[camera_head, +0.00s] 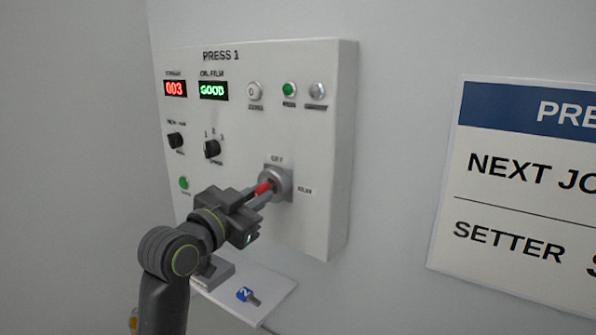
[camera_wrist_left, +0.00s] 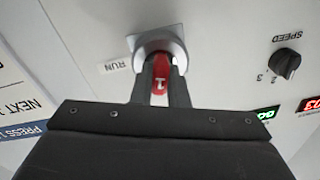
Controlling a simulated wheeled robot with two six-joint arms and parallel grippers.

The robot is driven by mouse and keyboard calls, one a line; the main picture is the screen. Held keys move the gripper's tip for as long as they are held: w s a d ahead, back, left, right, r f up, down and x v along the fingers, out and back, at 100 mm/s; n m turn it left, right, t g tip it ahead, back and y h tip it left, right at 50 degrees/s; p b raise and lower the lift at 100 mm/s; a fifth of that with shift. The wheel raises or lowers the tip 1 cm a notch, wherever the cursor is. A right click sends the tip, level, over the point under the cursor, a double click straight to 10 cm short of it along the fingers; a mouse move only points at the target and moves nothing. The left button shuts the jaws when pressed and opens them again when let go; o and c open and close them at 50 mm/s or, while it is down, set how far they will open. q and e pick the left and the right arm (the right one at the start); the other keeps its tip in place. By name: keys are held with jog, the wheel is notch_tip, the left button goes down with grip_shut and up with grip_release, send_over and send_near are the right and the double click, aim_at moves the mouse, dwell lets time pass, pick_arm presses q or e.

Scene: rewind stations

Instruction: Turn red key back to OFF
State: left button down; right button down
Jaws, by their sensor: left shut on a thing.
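The red key (camera_head: 264,187) sits in the round silver key switch (camera_head: 281,180) at the lower right of the PRESS 1 panel. An OFF label is above the switch and a RUN label to its right. My left gripper (camera_head: 262,193) is shut on the red key, in front of the switch. In the left wrist view the red key (camera_wrist_left: 160,84), marked 1, shows between the two fingers (camera_wrist_left: 160,92), under the switch (camera_wrist_left: 159,45). I cannot tell exactly which label the key points to. My right gripper is not in view.
The panel (camera_head: 330,120) carries displays reading 003 and GOOD, buttons and black knobs (camera_head: 212,149). Below it, a white shelf (camera_head: 278,297) holds a blue-tagged key (camera_head: 247,295) marked 2. A sign (camera_head: 520,190) hangs on the right wall.

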pick_arm(q)
jog(key=shift+f, duration=0.1)
dwell(0.3)
jog(key=shift+n+p, duration=1.4)
jog(key=shift+p, duration=0.15)
jog(key=shift+n+p, duration=0.6)
jog(key=shift+p, duration=0.25)
jog(key=c, duration=1.7)
grip_release()
jog(key=o, duration=0.4)
jog(key=shift+d, duration=0.1)
jog(key=shift+c, duration=0.2)
